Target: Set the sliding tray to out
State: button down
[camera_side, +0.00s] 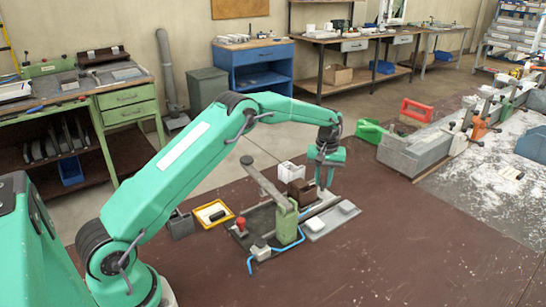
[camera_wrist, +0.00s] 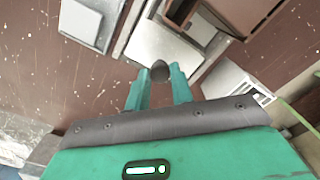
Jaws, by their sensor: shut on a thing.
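The sliding tray (camera_wrist: 160,46) shows in the wrist view as a pale metal plate between straight edges, with a dark rounded knob (camera_wrist: 160,70) at its near end. My gripper (camera_wrist: 159,78) is shut on this knob, one green finger on each side of it. In the side view my gripper (camera_side: 325,182) points down over the far right part of the clamp fixture. There the knob and most of the tray are hidden or too small to make out. How far the tray has slid is hard to tell.
The fixture has a green clamp post (camera_side: 286,220) with a grey lever (camera_side: 262,183), a red knob (camera_side: 241,224) and a blue hose (camera_side: 272,250). A brown block (camera_side: 301,192) and a white block (camera_side: 290,171) stand left of my gripper. The bench's front right is clear.

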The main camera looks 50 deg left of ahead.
jog(key=shift+w+r, duration=0.1)
jog(key=shift+w, duration=0.2)
jog(key=c, duration=1.5)
grip_release()
jog(key=o, duration=0.3)
jog(key=shift+s, duration=0.1)
notch_tip(320, 180, up, 7)
jog(key=shift+r, duration=0.35)
jog(key=shift+r, duration=0.1)
